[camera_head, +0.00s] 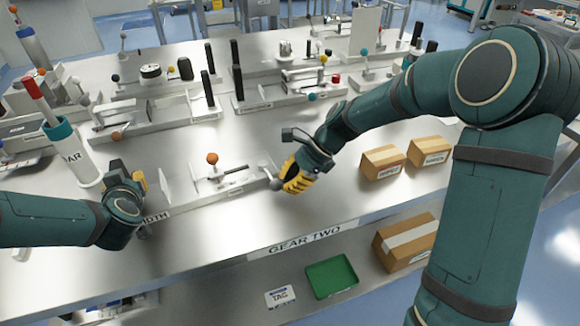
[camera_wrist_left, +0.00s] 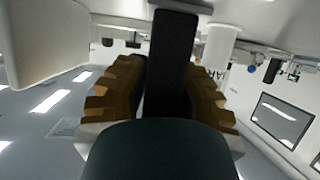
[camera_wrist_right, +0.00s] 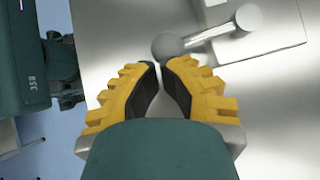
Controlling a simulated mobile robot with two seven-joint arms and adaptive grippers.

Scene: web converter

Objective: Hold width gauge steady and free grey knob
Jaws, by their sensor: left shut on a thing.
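The width gauge (camera_head: 185,205) lies along the front of the bench, its label partly hidden by my left wrist. It has an orange knob (camera_head: 212,158) on a clamp in its middle. My left gripper (camera_head: 128,178) is shut on a dark upright handle (camera_wrist_left: 172,60) at the gauge's left end. The grey knob (camera_head: 275,184) is at the gauge's right end; in the right wrist view it is a grey ball (camera_wrist_right: 167,46) beside a short bar. My right gripper (camera_head: 284,182) is at this knob, its fingertips close together just short of it; contact is unclear.
A white tube (camera_head: 82,160) with a teal rim stands behind my left gripper. More gauges and clamps fill the back of the bench. Two cardboard boxes (camera_head: 383,163) (camera_head: 430,151) stand at the right. A green tray (camera_head: 332,276) lies on the lower shelf beside a tag card (camera_head: 281,297).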

